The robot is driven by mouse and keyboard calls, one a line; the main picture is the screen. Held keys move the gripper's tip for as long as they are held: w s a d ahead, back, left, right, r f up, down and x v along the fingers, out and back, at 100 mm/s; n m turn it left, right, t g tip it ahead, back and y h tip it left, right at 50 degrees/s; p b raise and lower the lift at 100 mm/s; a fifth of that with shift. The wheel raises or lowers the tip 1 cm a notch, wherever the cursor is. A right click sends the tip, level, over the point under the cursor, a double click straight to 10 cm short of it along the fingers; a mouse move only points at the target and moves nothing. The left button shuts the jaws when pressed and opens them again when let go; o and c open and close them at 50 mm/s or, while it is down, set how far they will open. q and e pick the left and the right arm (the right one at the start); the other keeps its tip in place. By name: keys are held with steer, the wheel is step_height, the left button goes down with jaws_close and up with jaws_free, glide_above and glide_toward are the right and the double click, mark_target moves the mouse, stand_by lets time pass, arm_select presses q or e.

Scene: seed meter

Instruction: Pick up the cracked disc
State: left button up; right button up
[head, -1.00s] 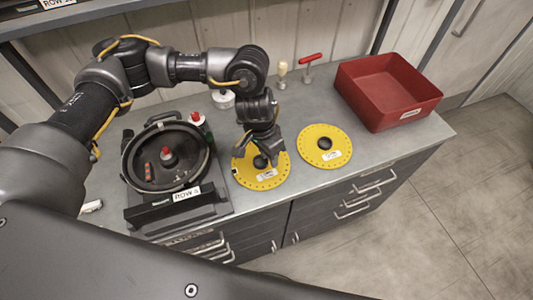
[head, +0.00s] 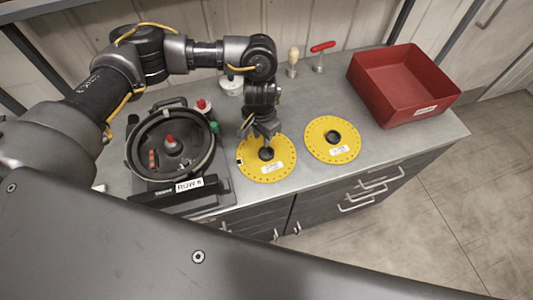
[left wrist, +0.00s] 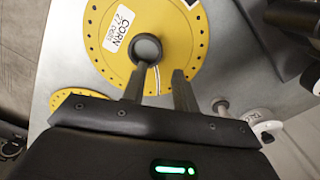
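Two yellow discs with black hubs lie flat on the grey bench. The left disc (head: 281,168) is under my left gripper (head: 265,139); it has a small dark-and-white mark at its left rim. In the left wrist view this disc (left wrist: 175,30) shows a "CORN" label and a pale thin line running from its hub to the rim, like a crack. My left gripper's fingers (left wrist: 160,80) are apart and empty, near the hub. The right disc (head: 350,133) shows no clear crack. My right gripper is out of view.
A round black seed meter housing (head: 134,155) with a red knob stands left of the discs. A red bin (head: 430,107) is at the back right. A white-lidded jar (head: 231,86) and two upright hand tools, one with a red handle (head: 322,46), stand behind.

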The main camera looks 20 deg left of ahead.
mark_target(261, 148)
arm_select(q)
step_height(261, 148, down, 5)
steer(key=shift+s+a+p, duration=0.1)
steer(key=shift+s+p, duration=0.05)
steer(key=shift+p, duration=0.15)
steer(key=shift+c, duration=0.3)
jaws_close()
